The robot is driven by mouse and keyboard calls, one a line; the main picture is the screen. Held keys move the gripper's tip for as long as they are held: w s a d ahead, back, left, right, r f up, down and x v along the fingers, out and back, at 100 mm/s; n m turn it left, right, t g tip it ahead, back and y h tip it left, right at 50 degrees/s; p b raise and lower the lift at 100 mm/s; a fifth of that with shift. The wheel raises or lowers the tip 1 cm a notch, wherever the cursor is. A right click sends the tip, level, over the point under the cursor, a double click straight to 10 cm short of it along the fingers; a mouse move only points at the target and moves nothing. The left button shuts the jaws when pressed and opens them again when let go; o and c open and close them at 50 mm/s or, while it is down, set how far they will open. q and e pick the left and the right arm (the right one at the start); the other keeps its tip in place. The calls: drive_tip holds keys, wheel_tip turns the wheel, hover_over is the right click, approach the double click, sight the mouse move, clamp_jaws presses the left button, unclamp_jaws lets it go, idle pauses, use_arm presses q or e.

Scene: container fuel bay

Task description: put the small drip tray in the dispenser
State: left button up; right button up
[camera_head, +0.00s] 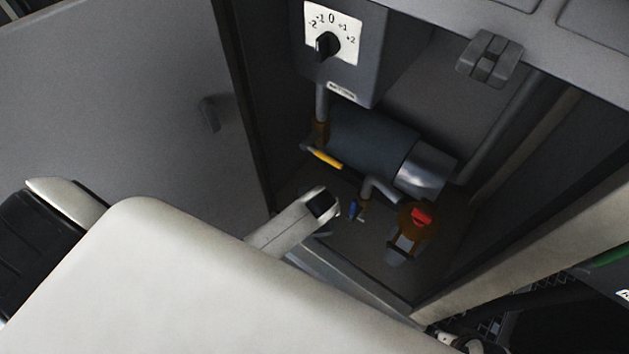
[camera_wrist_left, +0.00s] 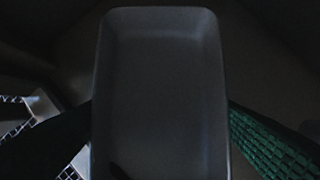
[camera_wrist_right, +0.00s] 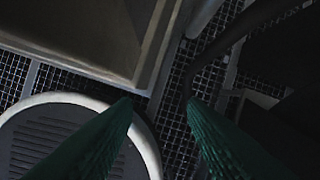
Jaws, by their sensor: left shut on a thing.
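The small drip tray (camera_wrist_left: 160,90) is a dark grey, shallow, rectangular tray with rounded corners and a raised rim. It fills the middle of the left wrist view. My left gripper (camera_wrist_left: 160,118) is shut on it, with a green finger at each side. The tray cannot be made out in the head view, where my pale arm covers the lower left. An open dark cabinet, which looks like the dispenser (camera_head: 385,285), stands ahead, its floor partly hidden by my arm. My right gripper (camera_wrist_right: 160,102) is open and empty above floor grating.
Inside the cabinet are a dial box (camera_head: 345,75), a dark cylinder (camera_head: 370,140), a yellow-handled valve (camera_head: 325,158) and a brown fitting with a red top (camera_head: 420,217). A grey door panel (camera_head: 130,90) stands at left. Grating (camera_wrist_right: 185,75) and a box-like edge (camera_wrist_right: 100,40) lie below my right gripper.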

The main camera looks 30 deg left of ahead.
use_arm(q)
drive_tip(key=shift+f, duration=0.1)
use_arm(e)
drive_tip(key=shift+r, duration=0.1)
use_arm(q)
drive_tip(key=shift+f, duration=0.1)
drive_tip(key=o, duration=1.1)
drive_tip(key=shift+c, duration=0.2)
use_arm(e)
drive_tip(key=shift+r, duration=0.25)
